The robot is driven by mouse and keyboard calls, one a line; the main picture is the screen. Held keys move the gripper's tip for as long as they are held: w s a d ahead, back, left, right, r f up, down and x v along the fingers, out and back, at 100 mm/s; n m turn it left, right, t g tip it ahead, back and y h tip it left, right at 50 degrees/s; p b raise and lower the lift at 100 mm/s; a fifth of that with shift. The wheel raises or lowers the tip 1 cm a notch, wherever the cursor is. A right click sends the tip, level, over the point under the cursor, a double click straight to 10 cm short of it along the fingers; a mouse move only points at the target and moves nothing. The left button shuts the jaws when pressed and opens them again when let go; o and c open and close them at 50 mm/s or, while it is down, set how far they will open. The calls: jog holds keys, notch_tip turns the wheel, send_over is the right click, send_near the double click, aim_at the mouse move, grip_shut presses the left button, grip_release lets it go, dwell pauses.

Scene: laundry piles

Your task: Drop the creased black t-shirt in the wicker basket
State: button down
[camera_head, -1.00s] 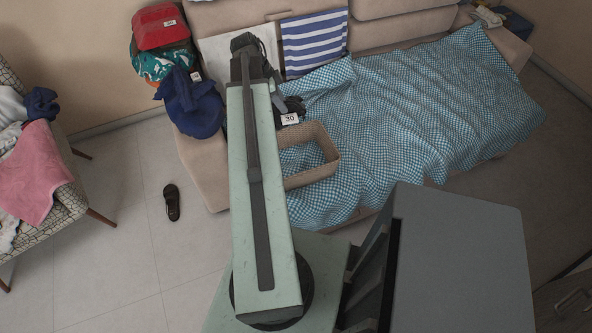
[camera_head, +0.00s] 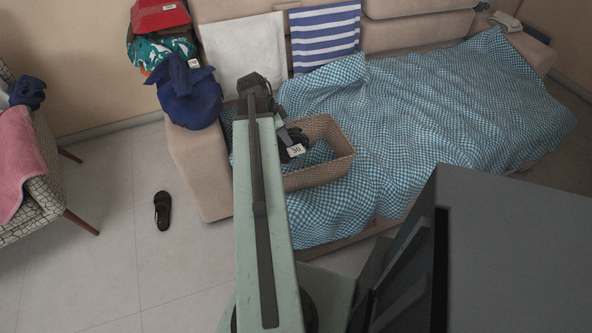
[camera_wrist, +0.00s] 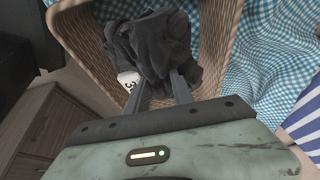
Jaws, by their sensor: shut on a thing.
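The creased black t-shirt (camera_wrist: 150,48) hangs bunched from my gripper (camera_wrist: 160,92) in the wrist view, with its fingers shut on the cloth. In the head view the t-shirt (camera_head: 290,146) shows just right of my arm, partly hidden by it. The wicker basket (camera_head: 322,174) stands on the checked blanket on the sofa. It also shows in the wrist view (camera_wrist: 82,38), with its walls around the shirt. The shirt appears over or within the basket's opening; whether it touches the bottom cannot be seen.
A blue-and-white checked blanket (camera_head: 450,110) covers the sofa. A blue garment (camera_head: 190,95) lies on the left sofa arm, beside a red and teal pile. A striped towel (camera_head: 325,38) hangs on the backrest. A dark shoe (camera_head: 162,210) lies on the floor.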

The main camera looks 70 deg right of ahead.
jog(key=shift+f+b, duration=5.15)
jog(key=shift+f, duration=0.3)
jog(key=c, duration=1.1)
grip_release()
jog(key=shift+r, duration=0.2)
jog(key=shift+r+p, duration=0.35)
jog(key=shift+p, duration=0.2)
jog(key=p+v, duration=1.1)
jog(key=v, duration=0.1)
jog(key=shift+s+r, duration=0.1)
jog(key=shift+r, duration=0.1)
jog(key=shift+f, duration=0.1)
